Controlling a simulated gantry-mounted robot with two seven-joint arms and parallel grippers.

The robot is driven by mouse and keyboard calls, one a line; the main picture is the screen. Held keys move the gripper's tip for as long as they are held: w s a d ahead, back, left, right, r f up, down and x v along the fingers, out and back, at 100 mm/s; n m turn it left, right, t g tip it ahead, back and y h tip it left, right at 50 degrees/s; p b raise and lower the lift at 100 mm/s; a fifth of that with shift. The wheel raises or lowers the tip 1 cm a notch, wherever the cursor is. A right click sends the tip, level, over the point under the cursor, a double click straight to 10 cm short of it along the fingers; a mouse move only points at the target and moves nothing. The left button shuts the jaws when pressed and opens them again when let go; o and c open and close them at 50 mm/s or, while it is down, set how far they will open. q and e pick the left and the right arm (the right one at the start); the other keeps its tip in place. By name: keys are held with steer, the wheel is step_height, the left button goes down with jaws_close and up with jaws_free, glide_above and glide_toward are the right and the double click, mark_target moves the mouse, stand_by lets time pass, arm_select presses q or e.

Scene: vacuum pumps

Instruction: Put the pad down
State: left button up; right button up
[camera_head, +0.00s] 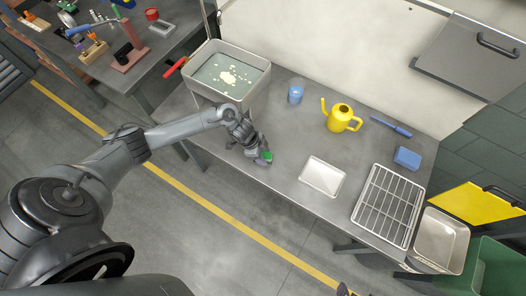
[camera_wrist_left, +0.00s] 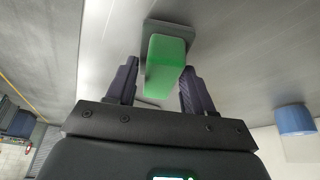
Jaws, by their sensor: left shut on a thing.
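The pad, a green block with a grey base, is in my left gripper (camera_head: 259,155). In the head view only a small green part of the pad (camera_head: 267,155) shows beside the fingers, near the bench's front edge. In the left wrist view the green part of the pad (camera_wrist_left: 166,65) sits between the two dark fingers of the gripper (camera_wrist_left: 155,85), with its grey base beyond. The gripper is shut on it. I cannot tell whether the base touches the bench top.
The metal bench (camera_head: 285,165) holds a grey basin (camera_head: 258,82) of liquid, a blue cup (camera_head: 295,94), a yellow watering can (camera_head: 340,118), a white tray (camera_head: 323,176), a wire rack (camera_head: 388,207) and a blue sponge-like block (camera_head: 407,158). Bare bench lies between gripper and tray.

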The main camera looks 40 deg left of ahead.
arm_select(q)
steer(key=shift+f, duration=0.25)
steer(key=o, duration=1.1)
steer(key=shift+r, duration=0.1)
steer(key=p+v, duration=0.1)
steer(key=v, duration=0.9)
steer(key=shift+a+r, duration=0.15)
steer(key=shift+r, duration=0.15)
jaws_close()
stand_by(1.0)
